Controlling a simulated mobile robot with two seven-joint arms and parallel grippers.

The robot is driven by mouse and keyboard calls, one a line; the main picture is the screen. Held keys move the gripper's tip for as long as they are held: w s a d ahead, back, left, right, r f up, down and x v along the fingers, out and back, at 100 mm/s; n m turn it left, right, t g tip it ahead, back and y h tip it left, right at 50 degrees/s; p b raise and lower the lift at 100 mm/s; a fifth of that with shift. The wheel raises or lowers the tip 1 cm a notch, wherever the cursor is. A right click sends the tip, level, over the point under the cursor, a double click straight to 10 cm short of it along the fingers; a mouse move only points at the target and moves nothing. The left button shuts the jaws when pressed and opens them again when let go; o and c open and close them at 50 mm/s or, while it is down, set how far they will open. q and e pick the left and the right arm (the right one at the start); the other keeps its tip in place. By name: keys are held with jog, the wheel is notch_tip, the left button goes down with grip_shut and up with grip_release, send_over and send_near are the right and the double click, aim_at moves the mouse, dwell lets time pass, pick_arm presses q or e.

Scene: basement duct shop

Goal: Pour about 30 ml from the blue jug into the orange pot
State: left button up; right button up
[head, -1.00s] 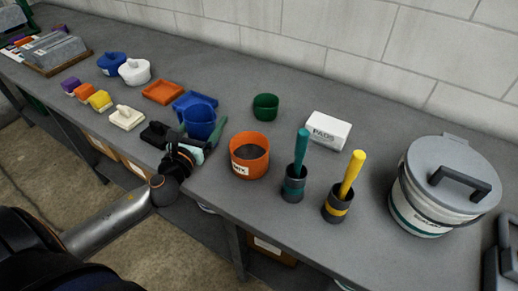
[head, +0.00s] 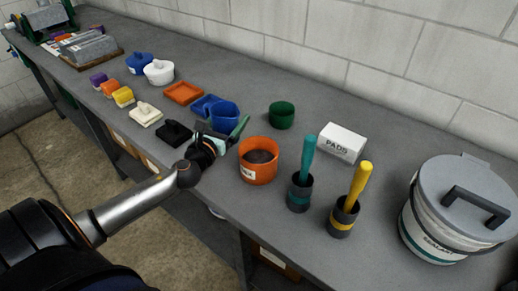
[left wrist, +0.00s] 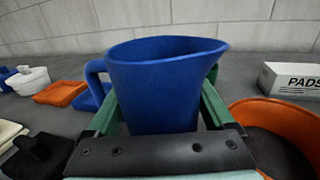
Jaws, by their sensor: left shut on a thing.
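The blue jug (head: 225,116) is held by my left gripper (head: 222,128) close to the left of the orange pot. In the left wrist view, the jug (left wrist: 160,85) stands between the two green fingers, which are shut on it. Its handle is at the left and its spout points right, to the pot's side. It looks nearly upright; its inside is hidden there. The orange pot (head: 258,146) stands open on the bench with a label on its front and a dark inside. It also shows at the lower right in the left wrist view (left wrist: 245,112). My right gripper is out of view.
A green cup (head: 282,116) stands behind the pot. Teal (head: 300,190) and yellow-handled (head: 343,215) tools stand in dark holders to its right, near a white pads box (head: 342,141). A blue tray (head: 204,104) lies behind the jug. A lidded bucket (head: 440,235) is far right.

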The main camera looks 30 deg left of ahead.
aim_at(235, 115)
pick_arm(q)
jog(key=shift+d, duration=0.1)
jog(key=shift+d+r+m+t+b, duration=0.35)
jog(key=shift+d+r+m+t, duration=0.1)
jog(key=shift+m, duration=0.45)
jog(key=shift+s+d+r+m, duration=0.1)
jog(key=shift+d+r+m, duration=0.5)
jog(key=shift+m, duration=0.4)
jog(key=d+r+m, duration=0.1)
jog(key=m, duration=0.2)
jog(key=d+r+m+t+h+b, duration=0.1)
jog(key=m, duration=0.2)
jog(key=d+r+m+t+h+b, duration=0.1)
jog(key=m, duration=0.2)
jog(key=shift+s+d+r, duration=0.15)
jog(key=shift+r, duration=0.25)
jog(key=shift+d+r+m, duration=0.1)
jog(key=shift+r+m, duration=0.1)
jog(key=shift+m, duration=0.3)
jog(key=shift+d+f+m+h+b, duration=0.2)
jog(key=shift+m+h+b, duration=0.3)
jog(key=shift+m+b, duration=0.45)
